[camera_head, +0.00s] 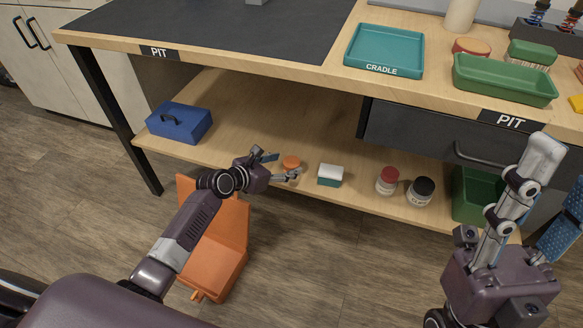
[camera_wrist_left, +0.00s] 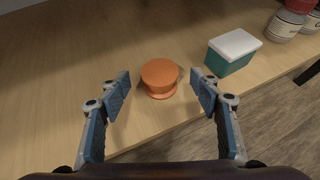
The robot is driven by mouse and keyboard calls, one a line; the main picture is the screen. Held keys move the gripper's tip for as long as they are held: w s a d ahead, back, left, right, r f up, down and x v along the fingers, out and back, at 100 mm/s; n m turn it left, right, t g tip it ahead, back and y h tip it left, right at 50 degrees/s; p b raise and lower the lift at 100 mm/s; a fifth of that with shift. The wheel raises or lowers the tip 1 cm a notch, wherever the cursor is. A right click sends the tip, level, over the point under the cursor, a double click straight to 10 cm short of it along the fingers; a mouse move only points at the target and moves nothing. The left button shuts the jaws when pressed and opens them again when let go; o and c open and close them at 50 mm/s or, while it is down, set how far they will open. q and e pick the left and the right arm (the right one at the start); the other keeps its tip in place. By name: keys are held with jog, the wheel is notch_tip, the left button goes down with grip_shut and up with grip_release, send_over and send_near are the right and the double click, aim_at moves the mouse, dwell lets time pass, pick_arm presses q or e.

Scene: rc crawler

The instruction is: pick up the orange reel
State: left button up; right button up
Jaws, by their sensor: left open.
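The orange reel (camera_head: 291,162) stands on the lower wooden shelf, near its front edge. In the left wrist view the reel (camera_wrist_left: 160,78) is upright, between and a little beyond the fingertips. My left gripper (camera_head: 278,167) is open around the near side of the reel, with one finger to each side; in the left wrist view the gripper (camera_wrist_left: 160,90) shows gaps between both finger pads and the reel. My right gripper (camera_head: 535,200) is raised at the right of the head view, away from the reel; its jaw state is unclear.
A white-lidded teal box (camera_head: 330,175) stands just right of the reel. Red-lidded (camera_head: 388,181) and black-lidded (camera_head: 421,191) jars stand farther right. A blue toolbox (camera_head: 180,122) is at the shelf's left. An open orange case (camera_head: 222,262) is on the floor below. The worktop (camera_head: 300,62) overhangs the shelf.

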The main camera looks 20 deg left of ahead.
pick_arm(q)
jog(key=shift+b+x, duration=0.75)
jog(key=shift+x, duration=0.55)
jog(key=shift+c, duration=0.5)
jog(key=c, duration=1.1)
jog(key=shift+r, duration=0.2)
